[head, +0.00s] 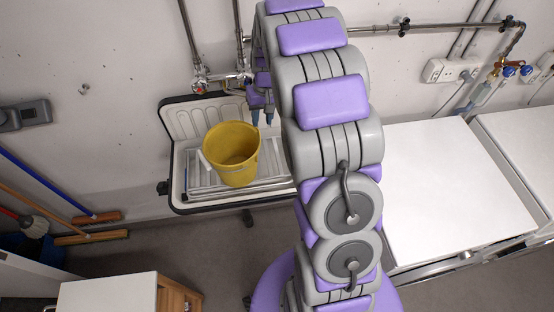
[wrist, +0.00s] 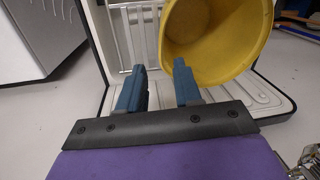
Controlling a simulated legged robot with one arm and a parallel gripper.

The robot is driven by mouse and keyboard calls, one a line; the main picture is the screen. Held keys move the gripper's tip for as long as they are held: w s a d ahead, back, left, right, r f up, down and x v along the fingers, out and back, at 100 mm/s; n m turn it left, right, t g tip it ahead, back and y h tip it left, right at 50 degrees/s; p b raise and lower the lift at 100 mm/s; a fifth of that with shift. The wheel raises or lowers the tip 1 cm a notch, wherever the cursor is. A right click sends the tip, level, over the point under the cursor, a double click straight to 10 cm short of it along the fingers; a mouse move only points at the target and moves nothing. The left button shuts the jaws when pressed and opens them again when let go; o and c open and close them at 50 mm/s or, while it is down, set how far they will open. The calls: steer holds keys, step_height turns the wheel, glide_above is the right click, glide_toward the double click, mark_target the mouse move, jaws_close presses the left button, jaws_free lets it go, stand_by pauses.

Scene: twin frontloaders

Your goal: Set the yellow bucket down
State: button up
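The yellow bucket (head: 232,155) appears to stand upright on the metal grate (head: 198,183) of the light-coloured sink (head: 183,120) against the wall. My gripper (head: 262,118) is just beyond the bucket's right rear rim. In the wrist view my gripper (wrist: 159,82) has its two blue fingers apart with nothing between them. The bucket (wrist: 232,40) shows behind and to the right of the right finger, its open mouth partly visible. I cannot tell whether that finger touches the rim. The bucket's underside is hidden.
A tap with pipes (head: 222,80) is on the wall above the sink. White-topped machines (head: 440,185) stand to the right. Brooms (head: 95,238) lean at the left. A white-topped wooden cabinet (head: 110,295) is at the front left. Grey floor is open before the sink.

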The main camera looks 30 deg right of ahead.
steer(key=s+a+r+n+g, duration=0.1)
steer(key=s+a+r, duration=0.35)
steer(key=s, duration=0.45)
steer(key=s+a+r, duration=0.4)
steer(key=s+r, duration=0.1)
steer(key=s, duration=0.4)
steer(key=s+a+r+n+g+h, duration=0.1)
steer(key=s+a, duration=0.1)
steer(key=s, duration=1.6)
steer(key=shift+s+a, duration=0.15)
steer(key=shift+a, duration=0.15)
steer(key=shift+f, duration=0.1)
step_height(320, 180, down, 5)
steer(key=b, duration=0.5)
